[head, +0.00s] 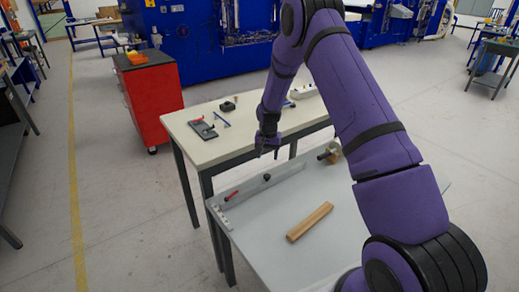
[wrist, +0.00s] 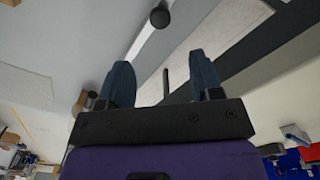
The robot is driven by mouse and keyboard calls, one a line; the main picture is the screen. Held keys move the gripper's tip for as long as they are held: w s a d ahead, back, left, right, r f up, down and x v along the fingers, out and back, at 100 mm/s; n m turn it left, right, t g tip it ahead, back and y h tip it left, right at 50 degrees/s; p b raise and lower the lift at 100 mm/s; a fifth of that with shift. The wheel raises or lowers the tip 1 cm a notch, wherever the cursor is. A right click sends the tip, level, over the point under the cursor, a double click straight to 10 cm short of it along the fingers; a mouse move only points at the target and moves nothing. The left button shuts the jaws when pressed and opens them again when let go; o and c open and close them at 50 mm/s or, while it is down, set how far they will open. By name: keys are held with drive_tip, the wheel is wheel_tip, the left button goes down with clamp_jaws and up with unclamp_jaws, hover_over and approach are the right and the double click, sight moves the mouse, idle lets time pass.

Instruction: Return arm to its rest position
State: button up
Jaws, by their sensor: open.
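My gripper (head: 267,152) hangs from my purple arm, above the area where the pale table and the grey table meet. It points downward in the head view. In the wrist view my gripper (wrist: 163,82) has its two dark blue fingers well apart. No object is gripped between them. A wooden bar (head: 309,222) lies on the grey table (head: 262,240), apart from my gripper. My arm hides part of that table's right side.
An upright grey plate (head: 250,191) with a red-handled clamp (head: 230,195) runs along the grey table's back edge. The pale table (head: 215,151) carries small tools. A red drawer cabinet (head: 150,95) stands behind, left.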

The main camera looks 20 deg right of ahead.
drive_tip(key=s+a+r+n+t, duration=0.1)
drive_tip(key=s+r, duration=0.3)
drive_tip(key=r, duration=0.6)
drive_tip(key=s+a+r+n+t, duration=0.15)
drive_tip(key=s+r, duration=0.35)
drive_tip(key=r, duration=0.6)
drive_tip(key=s+a+r+n, duration=0.15)
drive_tip(key=s+r, duration=0.25)
drive_tip(key=r, duration=0.6)
drive_tip(key=s+a+r+n+t, duration=0.1)
drive_tip(key=s+r, duration=0.2)
drive_tip(key=s, duration=0.7)
drive_tip(key=s+a+r+n, duration=0.1)
drive_tip(key=s+r, duration=0.2)
drive_tip(key=s, duration=0.7)
drive_tip(key=s+a+r+t, duration=0.1)
drive_tip(key=s+r, duration=0.3)
drive_tip(key=s, duration=0.6)
drive_tip(key=shift+a+n+t, duration=0.25)
drive_tip(key=shift+n+t, duration=0.1)
drive_tip(key=shift+n, duration=0.05)
